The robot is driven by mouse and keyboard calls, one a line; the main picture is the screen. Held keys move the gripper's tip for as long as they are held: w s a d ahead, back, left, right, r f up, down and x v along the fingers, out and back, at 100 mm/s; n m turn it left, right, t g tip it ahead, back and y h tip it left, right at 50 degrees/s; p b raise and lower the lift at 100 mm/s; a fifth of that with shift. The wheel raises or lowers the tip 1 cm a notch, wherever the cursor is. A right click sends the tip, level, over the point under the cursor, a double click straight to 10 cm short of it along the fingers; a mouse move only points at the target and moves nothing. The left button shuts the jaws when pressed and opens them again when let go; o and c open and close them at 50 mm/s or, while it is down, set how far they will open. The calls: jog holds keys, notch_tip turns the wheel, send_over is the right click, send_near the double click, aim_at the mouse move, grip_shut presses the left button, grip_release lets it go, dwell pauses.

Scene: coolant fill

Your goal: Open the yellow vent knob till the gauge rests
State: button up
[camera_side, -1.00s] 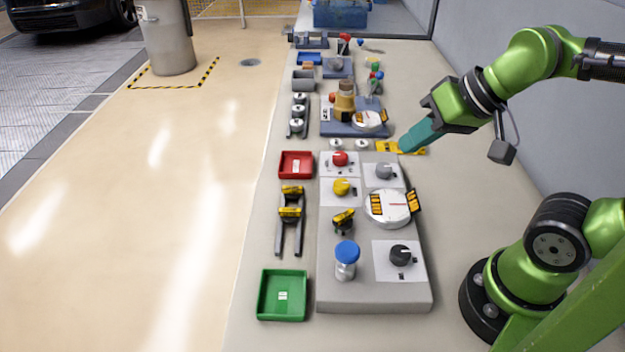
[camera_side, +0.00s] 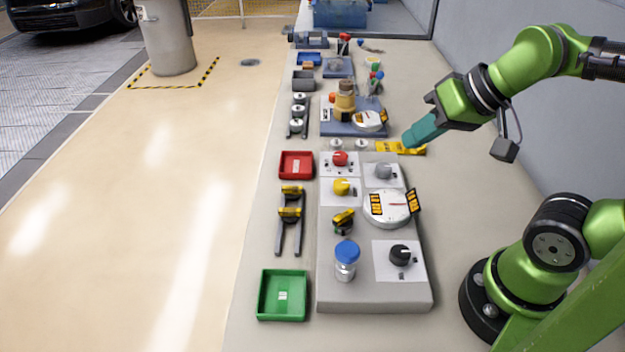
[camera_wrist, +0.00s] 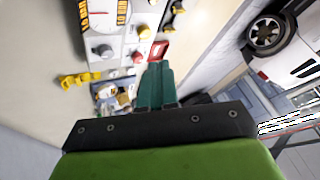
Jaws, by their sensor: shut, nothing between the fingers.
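The yellow vent knob (camera_side: 341,187) sits on a white plate on the left side of the grey panel (camera_side: 375,300). The round white gauge (camera_side: 386,207) is to its right, with a dark yellow-marked tag at its edge; its needle is too small to read. In the wrist view the gauge (camera_wrist: 101,18) shows at the top, partly cut off. My gripper (camera_side: 408,140) has teal fingers, shut and empty, in the air up and right of the knob, near a yellow bracket. The fingers (camera_wrist: 156,68) also show in the wrist view, pointing away from the camera and touching nothing.
Red (camera_side: 340,159), grey (camera_side: 384,171) and black (camera_side: 400,255) knobs share the panel, with a blue-capped jar (camera_side: 346,262) at its front. A yellow bracket (camera_side: 388,147) lies near my fingers. Red (camera_side: 296,165) and green (camera_side: 282,296) trays stand left.

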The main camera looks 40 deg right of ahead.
aim_at(342, 183)
jog(key=shift+o, duration=1.1)
jog(key=shift+d+f, duration=0.1)
jog(key=o, duration=0.7)
jog(key=shift+m+g, duration=0.9)
jog(key=w, duration=0.1)
jog(key=w+d+f, duration=0.1)
jog(key=w+d, duration=0.1)
jog(key=shift+w+d+f, duration=0.15)
jog(key=shift+w+f, duration=0.1)
jog(key=shift+f, duration=0.15)
jog(key=shift+o, duration=1.3)
jog(key=w+m, duration=0.1)
jog(key=w+d+m+g, duration=0.1)
jog(key=w, duration=0.1)
jog(key=w+d+f+m+g, duration=0.1)
jog(key=m, duration=0.1)
jog(key=shift+w+d+f, duration=0.1)
jog(key=shift+w+d, duration=0.05)
jog(key=shift+d, duration=0.05)
jog(key=w+d+m+g+y, duration=0.25)
jog(key=w+m, duration=0.35)
jog(key=m, duration=0.4)
jog(key=x, duration=1.7)
jog(key=shift+f, duration=0.15)
jog(key=shift+c, duration=0.4)
jog(key=c, duration=1)
